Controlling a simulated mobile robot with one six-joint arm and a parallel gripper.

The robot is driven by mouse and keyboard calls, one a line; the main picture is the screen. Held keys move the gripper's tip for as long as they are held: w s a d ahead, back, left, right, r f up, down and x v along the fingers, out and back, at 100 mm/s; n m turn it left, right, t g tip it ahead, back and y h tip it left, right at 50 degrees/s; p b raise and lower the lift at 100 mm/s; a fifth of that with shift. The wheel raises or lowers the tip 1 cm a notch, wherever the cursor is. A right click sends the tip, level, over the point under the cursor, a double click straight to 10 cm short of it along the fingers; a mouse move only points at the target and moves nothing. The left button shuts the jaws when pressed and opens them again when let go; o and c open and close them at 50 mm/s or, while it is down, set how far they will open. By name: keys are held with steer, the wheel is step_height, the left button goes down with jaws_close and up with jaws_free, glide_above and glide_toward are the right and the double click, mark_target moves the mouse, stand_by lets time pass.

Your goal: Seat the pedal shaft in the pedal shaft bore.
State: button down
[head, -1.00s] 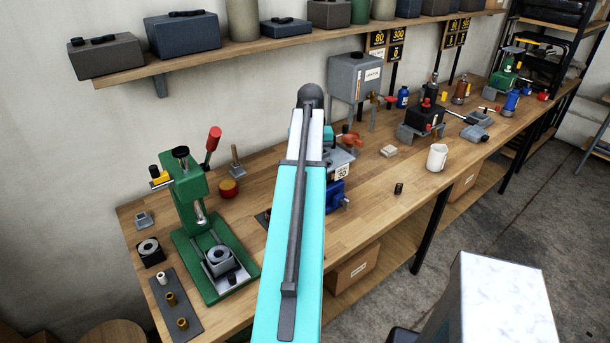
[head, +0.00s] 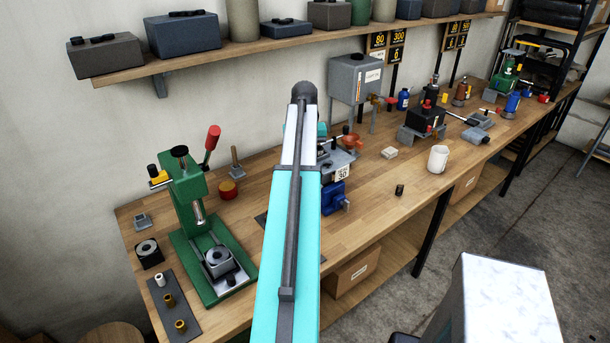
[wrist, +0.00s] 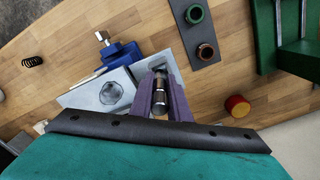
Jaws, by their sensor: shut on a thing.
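In the wrist view my gripper (wrist: 160,104) is shut on the pedal shaft (wrist: 160,82), a short metal cylinder with a brownish band. The purple fingers stand on both sides of it. A grey block (wrist: 84,98) with a dark round recess (wrist: 111,92) lies just left of the fingers, beside a blue vise (wrist: 120,52). I cannot tell whether that recess is the pedal shaft bore. The shaft appears apart from it. In the head view my arm hides the gripper and shaft; the blue vise (head: 335,197) shows right of the arm.
A green press (head: 186,205) stands left of my arm, with a dark strip of bushings (head: 184,326) before it. A red round pot (head: 228,189) sits behind. A white mug (head: 437,158) and a small dark cylinder (head: 399,190) are to the right. Bench between vise and mug is mostly clear.

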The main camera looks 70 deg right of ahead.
steer(key=shift+a+f+b, duration=0.1)
steer(key=shift+f+b, duration=0.65)
steer(key=shift+f, duration=0.85)
steer(key=c, duration=1.7)
jaws_free()
steer(key=shift+f, duration=0.1)
steer(key=shift+o, duration=0.2)
steer(key=shift+r+p, duration=2.45)
steer(key=shift+r, duration=1.45)
